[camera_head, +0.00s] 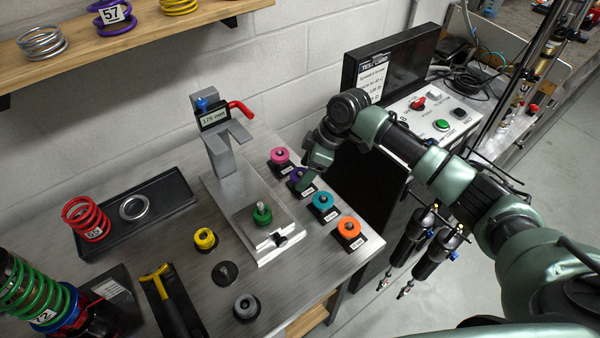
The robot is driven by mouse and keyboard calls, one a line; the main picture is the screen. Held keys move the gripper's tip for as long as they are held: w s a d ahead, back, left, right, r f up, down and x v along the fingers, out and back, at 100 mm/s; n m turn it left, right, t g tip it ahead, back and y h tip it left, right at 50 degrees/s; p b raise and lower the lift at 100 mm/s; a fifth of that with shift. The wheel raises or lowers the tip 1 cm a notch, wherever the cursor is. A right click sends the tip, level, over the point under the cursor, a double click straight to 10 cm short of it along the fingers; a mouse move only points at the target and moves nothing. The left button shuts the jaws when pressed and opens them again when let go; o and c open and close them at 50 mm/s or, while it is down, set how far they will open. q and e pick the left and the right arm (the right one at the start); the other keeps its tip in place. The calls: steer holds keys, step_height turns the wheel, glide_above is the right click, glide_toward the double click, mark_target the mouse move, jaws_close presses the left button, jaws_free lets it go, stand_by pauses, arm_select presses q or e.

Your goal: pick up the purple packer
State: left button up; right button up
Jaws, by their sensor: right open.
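The purple packer (296,174) sits on a small black labelled base on the metal workbench, between the pink packer (280,156) and the cyan packer (323,201). My right gripper (306,182) points down right at the purple packer, with its fingers beside it and covering part of its right side. The gripper is open; I cannot tell whether a finger touches the packer. My left gripper is not in view.
An orange packer (348,227) stands at the row's near end. A grey gauge stand (222,160) with a green packer (262,213) is to the left. Yellow (205,238) and grey (246,306) packers stand nearer.

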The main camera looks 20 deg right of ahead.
steer(key=c, duration=1.3)
steer(key=shift+c, duration=0.6)
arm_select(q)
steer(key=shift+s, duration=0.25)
arm_select(e)
steer(key=shift+r, duration=0.1)
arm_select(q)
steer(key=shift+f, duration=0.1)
arm_select(e)
steer(key=shift+r, duration=0.1)
steer(key=shift+w+r, duration=0.1)
steer(key=shift+r, duration=0.55)
arm_select(q)
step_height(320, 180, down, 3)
steer(key=b, duration=0.3)
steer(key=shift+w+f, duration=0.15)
arm_select(e)
step_height(320, 180, up, 18)
steer(key=shift+r, duration=0.2)
